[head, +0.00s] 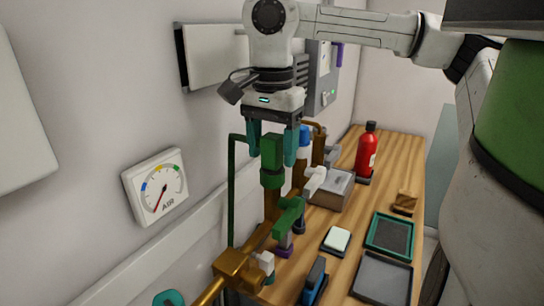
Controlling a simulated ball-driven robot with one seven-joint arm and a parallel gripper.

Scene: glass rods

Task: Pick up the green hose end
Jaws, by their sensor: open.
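My gripper (273,150) hangs from above with its two teal fingers pointing down, one on each side of a green block-like piece. The fingers are apart, and I cannot tell whether either touches it. This piece (272,152) appears to be the green hose end. It stands upright above a brass pipe (271,205), with a darker green collar between. A thin green hose (232,195) rises at the left and bends toward it; where they join is hidden behind my left finger. A green lever-like part (289,217) sits lower on the brass pipework.
Brass pipework (236,268) and blue, white and purple fittings crowd the area below and right of the gripper. A red bottle (367,152), a grey box (333,189) and trays (383,278) stand on the wooden bench (352,217). An air gauge (156,187) hangs on the left wall.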

